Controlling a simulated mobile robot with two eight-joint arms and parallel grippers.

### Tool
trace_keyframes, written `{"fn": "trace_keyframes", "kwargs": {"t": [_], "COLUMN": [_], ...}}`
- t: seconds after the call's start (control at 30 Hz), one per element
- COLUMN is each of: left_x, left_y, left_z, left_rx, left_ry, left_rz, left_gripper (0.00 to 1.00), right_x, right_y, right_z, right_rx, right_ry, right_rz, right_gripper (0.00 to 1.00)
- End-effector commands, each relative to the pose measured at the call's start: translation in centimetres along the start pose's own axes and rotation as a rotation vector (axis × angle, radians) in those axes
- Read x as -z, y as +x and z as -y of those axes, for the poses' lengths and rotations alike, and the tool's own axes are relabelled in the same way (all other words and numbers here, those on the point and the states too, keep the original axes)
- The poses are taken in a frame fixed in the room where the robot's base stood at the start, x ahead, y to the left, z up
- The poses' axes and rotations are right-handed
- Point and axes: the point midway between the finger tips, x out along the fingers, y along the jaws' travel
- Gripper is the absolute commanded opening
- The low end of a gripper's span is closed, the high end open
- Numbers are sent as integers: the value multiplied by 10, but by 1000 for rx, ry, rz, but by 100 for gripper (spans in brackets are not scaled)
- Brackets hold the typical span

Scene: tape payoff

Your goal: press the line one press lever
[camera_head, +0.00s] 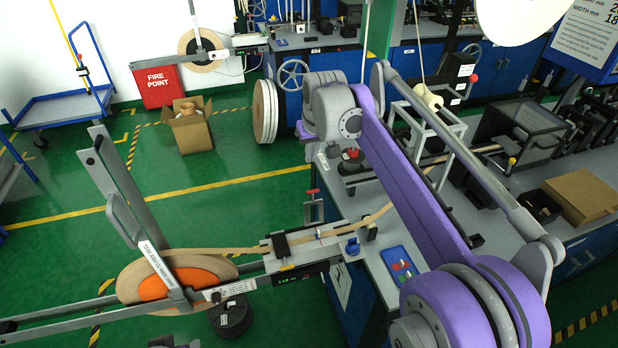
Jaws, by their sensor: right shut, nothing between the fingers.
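A small upright lever with a red grip (313,192) stands behind the tape unit (290,250); I cannot read a line number on it. Tan tape runs from the orange-cored reel (170,282) through this unit toward the bench. My right arm crosses from the lower right to the upper middle. My left gripper is not in view.
A red knob on a dark base (350,155) sits on the bench near my right wrist. An open cardboard box (190,130) and large reels (265,112) stand on the green floor, which is largely clear at left.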

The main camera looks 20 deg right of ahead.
Motion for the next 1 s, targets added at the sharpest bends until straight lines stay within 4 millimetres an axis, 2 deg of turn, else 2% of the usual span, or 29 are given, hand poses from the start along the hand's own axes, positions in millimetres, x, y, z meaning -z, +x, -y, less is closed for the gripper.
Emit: {"fn": "trace_keyframes", "kwargs": {"t": [0.4, 0.53, 0.67, 1.0], "left_x": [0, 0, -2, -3], "left_y": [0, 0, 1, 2], "left_z": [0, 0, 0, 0], "left_rx": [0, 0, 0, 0], "left_ry": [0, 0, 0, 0], "left_rz": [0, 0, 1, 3], "left_gripper": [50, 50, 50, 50], "right_x": [4, 4, 3, 4], "right_y": [1, 10, 30, 102], "right_z": [0, 0, 0, 0], "right_rx": [0, 0, 0, 0], "right_ry": [0, 0, 0, 0], "right_rz": [2, 2, 2, 2], "right_gripper": [0, 0, 0, 0]}}
